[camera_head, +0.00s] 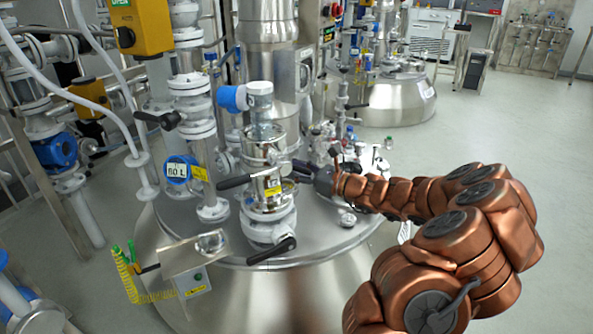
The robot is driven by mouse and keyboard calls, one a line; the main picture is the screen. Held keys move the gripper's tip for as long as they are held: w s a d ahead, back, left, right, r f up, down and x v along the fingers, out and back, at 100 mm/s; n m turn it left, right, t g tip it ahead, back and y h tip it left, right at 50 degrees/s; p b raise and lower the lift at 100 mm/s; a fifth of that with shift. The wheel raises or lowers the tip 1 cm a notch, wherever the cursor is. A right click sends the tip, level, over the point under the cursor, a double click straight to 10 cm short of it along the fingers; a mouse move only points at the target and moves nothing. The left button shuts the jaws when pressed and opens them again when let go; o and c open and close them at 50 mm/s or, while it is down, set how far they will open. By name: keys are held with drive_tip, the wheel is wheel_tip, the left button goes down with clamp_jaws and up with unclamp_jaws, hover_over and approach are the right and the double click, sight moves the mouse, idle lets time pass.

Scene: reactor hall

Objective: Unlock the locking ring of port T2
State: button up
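My copper-coloured arm reaches in from the right over the steel reactor lid. My dark gripper (301,171) is at the right side of a steel port column (262,150), at about the height of its clamp-like middle section. The fingers are small and partly merge with the metal behind them, so I cannot tell whether they are open, shut or touching the port. The column has a yellow label (273,188), too small to read, so I cannot confirm it is T2. A black lever (240,181) sticks out left of the column. A second black lever (272,251) is at its base.
A white pipe column (201,130) with a blue gauge (178,170) stands left of the port. Small fittings crowd the lid behind my gripper. Open floor (490,130) lies right.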

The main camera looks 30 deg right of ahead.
drive_tip(key=shift+c, duration=0.3)
clamp_jaws()
idle(0.3)
